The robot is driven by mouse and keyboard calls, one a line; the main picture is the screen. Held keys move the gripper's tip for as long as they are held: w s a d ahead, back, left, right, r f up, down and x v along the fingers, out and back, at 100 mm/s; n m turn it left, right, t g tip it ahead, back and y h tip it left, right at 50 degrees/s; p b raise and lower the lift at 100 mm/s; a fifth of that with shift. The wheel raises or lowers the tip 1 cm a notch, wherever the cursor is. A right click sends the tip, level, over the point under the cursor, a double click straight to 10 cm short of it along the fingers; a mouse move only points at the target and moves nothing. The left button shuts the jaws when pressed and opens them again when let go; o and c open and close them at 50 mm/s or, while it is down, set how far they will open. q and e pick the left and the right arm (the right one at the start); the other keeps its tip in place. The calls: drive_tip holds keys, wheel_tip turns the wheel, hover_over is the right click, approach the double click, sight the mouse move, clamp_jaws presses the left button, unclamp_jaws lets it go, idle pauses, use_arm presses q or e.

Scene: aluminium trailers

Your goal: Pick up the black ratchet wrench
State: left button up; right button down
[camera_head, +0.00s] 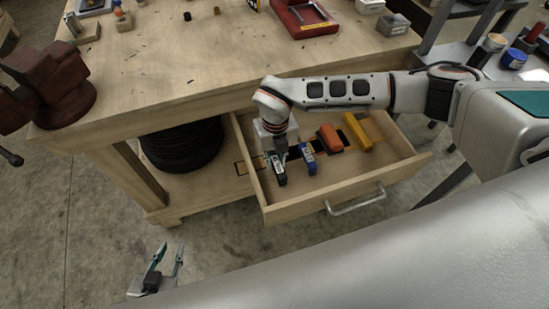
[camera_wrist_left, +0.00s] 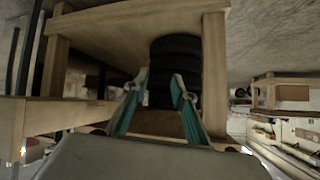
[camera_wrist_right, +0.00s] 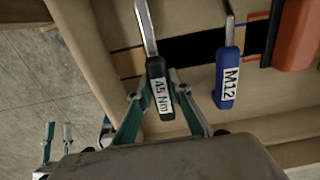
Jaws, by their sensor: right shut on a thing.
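The black ratchet wrench (camera_wrist_right: 160,95) has a metal shank and a white "45 Nm" label on its black handle. It is at the left side of the open drawer (camera_head: 340,195); in the head view its handle (camera_head: 281,179) shows just below my right gripper (camera_head: 276,161). In the right wrist view my right gripper (camera_wrist_right: 157,85) is shut on the handle. I cannot tell whether the wrench still touches the drawer floor. My left gripper (camera_head: 168,258) is open and empty, low in front of the bench; its spread fingers also show in the left wrist view (camera_wrist_left: 161,85).
A blue-handled tool (camera_wrist_right: 227,78) labelled "M12" lies right of the wrench. An orange object (camera_head: 330,137) and a yellow one (camera_head: 357,131) lie further right. Drawer walls surround them. Black tyres (camera_head: 182,147) sit on the lower shelf. A red vise (camera_head: 45,85) stands on the bench.

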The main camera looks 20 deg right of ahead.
sight(280, 170)
drive_tip(key=shift+w+r, duration=0.1)
drive_tip(key=shift+r, duration=0.4)
drive_tip(key=s, duration=0.3)
drive_tip(key=shift+s+d, duration=0.1)
drive_tip(key=shift+s, duration=0.25)
wheel_tip(280, 170, up, 14)
drive_tip(key=p, duration=0.1)
drive_tip(key=shift+s+p, duration=0.2)
drive_tip(key=shift+p, duration=0.1)
drive_tip(key=shift+f, duration=0.1)
